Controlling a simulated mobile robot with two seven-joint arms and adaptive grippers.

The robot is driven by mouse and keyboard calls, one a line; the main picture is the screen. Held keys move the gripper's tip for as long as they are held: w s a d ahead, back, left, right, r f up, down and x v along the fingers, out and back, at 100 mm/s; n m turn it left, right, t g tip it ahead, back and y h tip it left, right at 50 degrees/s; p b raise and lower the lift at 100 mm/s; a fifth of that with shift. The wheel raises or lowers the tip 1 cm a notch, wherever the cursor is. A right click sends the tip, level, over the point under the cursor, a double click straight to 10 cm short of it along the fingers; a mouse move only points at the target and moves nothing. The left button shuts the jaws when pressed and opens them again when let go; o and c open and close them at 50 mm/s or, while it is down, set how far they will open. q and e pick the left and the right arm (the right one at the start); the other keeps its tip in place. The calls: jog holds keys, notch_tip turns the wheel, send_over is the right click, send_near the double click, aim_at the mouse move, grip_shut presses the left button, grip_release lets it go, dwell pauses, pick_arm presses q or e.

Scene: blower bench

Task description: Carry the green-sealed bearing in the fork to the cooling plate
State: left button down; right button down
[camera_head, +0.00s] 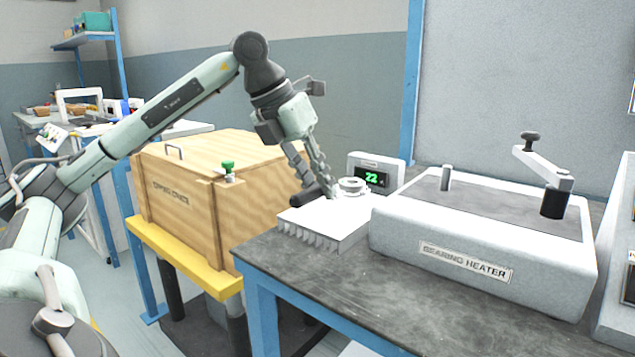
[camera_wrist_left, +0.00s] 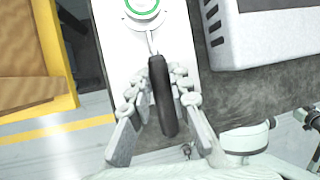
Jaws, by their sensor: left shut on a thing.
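My left gripper (camera_head: 322,190) is shut on the black handle of the fork (camera_head: 304,196), over the near-left end of the cooling plate. In the left wrist view the fork's dark handle (camera_wrist_left: 163,95) lies between the fingers (camera_wrist_left: 160,88), and a thin rod runs from it toward the bearing. The bearing (camera_head: 352,186) is a pale ring over the white finned cooling plate (camera_head: 318,230); its green seal (camera_wrist_left: 143,8) shows at the top of the left wrist view, cut by the edge. I cannot tell whether the bearing touches the plate or still hangs in the fork. My right gripper is out of view.
A display reading 22 (camera_head: 373,178) stands just behind the cooling plate. The bearing heater (camera_head: 480,243) is close on the right, with a post and a swing arm (camera_head: 541,168). A wooden crate (camera_head: 190,210) on a yellow stand is to the left. The bench's front (camera_head: 350,290) is clear.

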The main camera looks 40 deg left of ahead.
pick_arm(q)
jog(key=shift+f+b, duration=0.75)
jog(key=shift+f, duration=0.15)
jog(key=shift+f, duration=0.2)
jog(key=c, duration=1.3)
grip_release()
jog(key=shift+v, duration=6.05)
